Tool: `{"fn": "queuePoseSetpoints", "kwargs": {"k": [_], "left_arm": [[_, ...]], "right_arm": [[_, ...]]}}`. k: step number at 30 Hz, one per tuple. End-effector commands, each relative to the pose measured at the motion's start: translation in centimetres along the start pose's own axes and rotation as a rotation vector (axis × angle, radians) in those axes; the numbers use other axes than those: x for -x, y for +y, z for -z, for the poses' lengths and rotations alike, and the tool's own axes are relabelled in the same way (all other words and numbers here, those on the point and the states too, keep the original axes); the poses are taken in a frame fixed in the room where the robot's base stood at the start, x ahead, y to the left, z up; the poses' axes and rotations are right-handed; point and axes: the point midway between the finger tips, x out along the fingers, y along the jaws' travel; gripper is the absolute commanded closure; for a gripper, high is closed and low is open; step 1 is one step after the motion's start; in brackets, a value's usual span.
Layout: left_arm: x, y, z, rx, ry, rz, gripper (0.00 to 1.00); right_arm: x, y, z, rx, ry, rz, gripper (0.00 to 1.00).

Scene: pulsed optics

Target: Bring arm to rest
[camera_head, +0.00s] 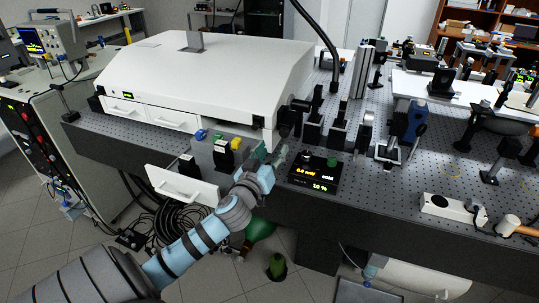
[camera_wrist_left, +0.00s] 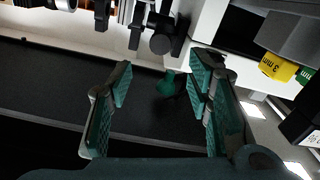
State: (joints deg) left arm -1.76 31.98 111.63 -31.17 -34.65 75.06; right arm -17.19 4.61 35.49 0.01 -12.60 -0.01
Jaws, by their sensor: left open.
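My left arm comes in from the lower left in the head view. Its gripper (camera_head: 275,157) is beside the front edge of the optical table, between the open drawer and a small black display box (camera_head: 315,172). In the left wrist view the two green-padded fingers (camera_wrist_left: 160,85) stand wide apart with nothing held between them. A small green object (camera_wrist_left: 172,84) shows in the gap beyond the fingers; I cannot tell what it is. My right gripper is not in view.
The white laser housing (camera_head: 205,75) stands behind the arm. An open drawer (camera_head: 183,187) juts out left of the gripper. Black blocks with coloured caps (camera_head: 222,150) are near it. Optic mounts (camera_head: 340,130) crowd the table at right. A dark green bottle (camera_head: 277,266) stands on the floor.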

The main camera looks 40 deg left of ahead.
Motion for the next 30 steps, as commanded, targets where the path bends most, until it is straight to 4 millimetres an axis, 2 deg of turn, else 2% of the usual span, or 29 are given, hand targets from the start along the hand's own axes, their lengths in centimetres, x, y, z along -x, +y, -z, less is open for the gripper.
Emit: {"fn": "queuePoseSetpoints", "kwargs": {"k": [3, 6, 20, 22, 23, 26, 29, 30], "left_arm": [[1.8, 0.0, 0.0, -0.002, -0.001, -0.001, 0.54], [2.4, 0.0, 0.0, 0.0, 0.001, -0.001, 0.54], [2.3, 0.0, 0.0, 0.0, 0.0, 0.0, 0.54], [2.3, -0.2, -0.5, -0.006, -0.01, 0.005, 0.54], [2.2, -0.5, -1.1, -0.014, -0.023, 0.012, 0.54], [2.2, -2.6, -5.5, -0.069, -0.117, 0.052, 0.54], [3.3, -5.9, -13.1, -0.16, -0.284, 0.104, 0.54], [4.3, -7.4, -16.6, -0.201, -0.364, 0.12, 0.54]], "right_arm": [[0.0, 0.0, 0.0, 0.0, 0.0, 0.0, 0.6], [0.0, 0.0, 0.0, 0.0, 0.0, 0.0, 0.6], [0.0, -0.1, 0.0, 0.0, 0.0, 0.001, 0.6], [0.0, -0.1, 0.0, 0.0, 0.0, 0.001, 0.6], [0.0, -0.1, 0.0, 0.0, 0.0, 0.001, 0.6], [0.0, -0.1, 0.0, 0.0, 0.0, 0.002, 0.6], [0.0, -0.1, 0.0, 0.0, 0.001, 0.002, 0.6], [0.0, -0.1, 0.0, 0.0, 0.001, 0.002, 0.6]]}}
